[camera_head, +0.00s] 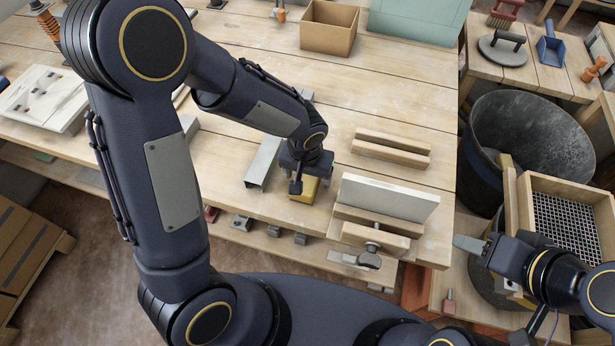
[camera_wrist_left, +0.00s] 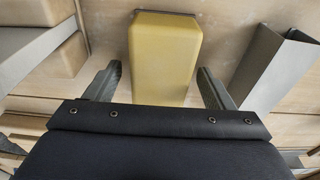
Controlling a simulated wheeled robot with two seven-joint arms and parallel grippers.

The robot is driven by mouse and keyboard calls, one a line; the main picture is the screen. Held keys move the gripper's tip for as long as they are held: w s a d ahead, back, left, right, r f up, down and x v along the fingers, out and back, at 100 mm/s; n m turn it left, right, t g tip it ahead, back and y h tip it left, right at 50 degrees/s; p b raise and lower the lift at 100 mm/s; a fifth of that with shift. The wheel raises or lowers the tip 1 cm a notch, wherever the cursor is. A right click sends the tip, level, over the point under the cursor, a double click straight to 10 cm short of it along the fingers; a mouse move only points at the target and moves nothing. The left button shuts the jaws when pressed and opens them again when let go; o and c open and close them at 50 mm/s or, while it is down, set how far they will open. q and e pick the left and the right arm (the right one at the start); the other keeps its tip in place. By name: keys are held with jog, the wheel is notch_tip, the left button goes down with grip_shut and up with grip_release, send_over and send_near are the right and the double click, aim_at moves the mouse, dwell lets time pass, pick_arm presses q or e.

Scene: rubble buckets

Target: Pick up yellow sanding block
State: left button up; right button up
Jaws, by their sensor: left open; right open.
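The yellow sanding block (camera_head: 304,190) sits on the wooden workbench, near its front edge, partly hidden under my left gripper (camera_head: 299,182) in the head view. In the left wrist view the yellow sanding block (camera_wrist_left: 164,55) lies between the two open fingers of my left gripper (camera_wrist_left: 158,85), with a gap on each side. My right gripper (camera_head: 472,244) is at the right of the head view, beside the bench's right corner and away from the block. It is empty; its finger gap is hard to see from this angle.
A grey metal channel (camera_head: 264,162) lies just left of the block. A vise (camera_head: 378,225) holding a pale board (camera_head: 389,197) stands to the right. Wooden strips (camera_head: 391,150) and a cardboard box (camera_head: 329,28) lie farther back. A black bucket (camera_head: 525,135) and a sieve (camera_head: 568,228) stand at right.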

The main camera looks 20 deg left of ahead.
pick_arm(q)
jog(key=shift+c, duration=0.3)
jog(key=c, duration=1.1)
jog(key=shift+c, duration=0.2)
jog(key=shift+r, duration=0.15)
jog(key=shift+r, duration=0.25)
notch_tip(320, 180, up, 3)
jog(key=shift+f, duration=0.2)
jog(key=s+r, duration=0.1)
jog(key=r, duration=0.1)
jog(key=s+d+r, duration=0.1)
jog(key=s, duration=0.1)
jog(key=s+r, duration=0.1)
jog(key=r, duration=0.1)
jog(key=shift+s+d+r, duration=0.25)
jog(key=shift+s+r, duration=0.05)
jog(key=shift+r, duration=0.05)
jog(key=s+d+r, duration=0.2)
jog(key=s+r, duration=0.2)
jog(key=s, duration=0.5)
jog(key=shift+d+b, duration=0.2)
jog(key=shift+b, duration=0.15)
